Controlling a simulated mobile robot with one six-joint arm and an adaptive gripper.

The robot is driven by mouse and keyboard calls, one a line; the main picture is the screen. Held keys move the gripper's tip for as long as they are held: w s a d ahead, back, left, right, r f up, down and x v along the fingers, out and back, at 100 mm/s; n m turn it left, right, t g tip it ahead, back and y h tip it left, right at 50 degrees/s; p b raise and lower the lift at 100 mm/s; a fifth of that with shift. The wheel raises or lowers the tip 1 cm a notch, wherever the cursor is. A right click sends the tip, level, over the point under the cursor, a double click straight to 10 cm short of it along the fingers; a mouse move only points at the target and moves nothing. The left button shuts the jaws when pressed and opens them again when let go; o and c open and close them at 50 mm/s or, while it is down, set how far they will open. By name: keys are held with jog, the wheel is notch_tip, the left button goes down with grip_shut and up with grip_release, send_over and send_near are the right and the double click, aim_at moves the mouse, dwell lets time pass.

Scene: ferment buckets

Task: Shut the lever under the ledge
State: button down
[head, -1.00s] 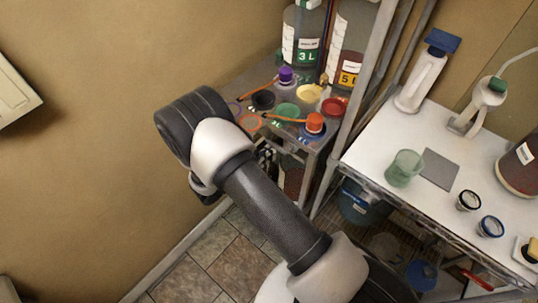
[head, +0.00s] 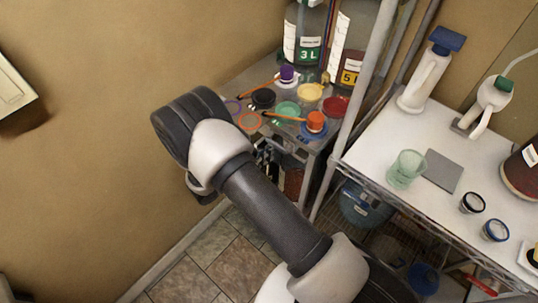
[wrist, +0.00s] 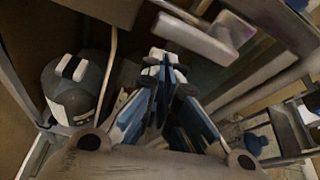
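In the wrist view, a pale, blocky lever handle (wrist: 197,38) sticks out below the dark ledge (wrist: 108,10). My gripper (wrist: 166,68) points up the picture from the bottom. Its fingers, with blue and white pads, converge and their tips look together, with nothing clearly held between them. The fingertips are just below and left of the lever in the picture; I cannot tell whether they touch it. In the head view my arm reaches down beside the bench, and it hides most of my gripper. The lever is not discernible there.
Lids and a small orange-capped jar (head: 315,123) crowd the grey bench top (head: 240,84). A shelf post (head: 362,90) stands close on the right, beside a white counter (head: 385,200) with a green cup (head: 405,169). A grey, rounded container (wrist: 75,88) stands left of my gripper.

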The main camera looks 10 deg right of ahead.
jog(key=s+a+p, duration=0.2)
jog(key=s+a, duration=0.4)
jog(key=a, duration=0.1)
jog(key=shift+a+r+p, duration=0.15)
jog(key=shift+r+p, duration=0.15)
jog(key=shift+r, duration=0.1)
jog(key=s+d+r+m+g+y, duration=0.1)
jog(key=s+d+r+m+g, duration=0.15)
jog(key=r+m, duration=0.35)
jog(key=s+d+r+m+g+y, duration=0.2)
jog(key=d+r+m, duration=0.15)
jog(key=r, duration=0.45)
jog(key=s+d+r+m+g+y, duration=0.1)
jog(key=s+d+r+m+g, duration=0.15)
jog(key=d+r+m, duration=0.35)
jog(key=s+a+r+m+t+y, duration=0.2)
jog(key=s+r+m+t+y, duration=0.2)
jog(key=s+r+m+y, duration=0.3)
jog(key=shift+s+r+m+y, duration=0.4)
jog(key=shift+s+r+m, duration=1.85)
jog(key=shift+s+r, duration=1.15)
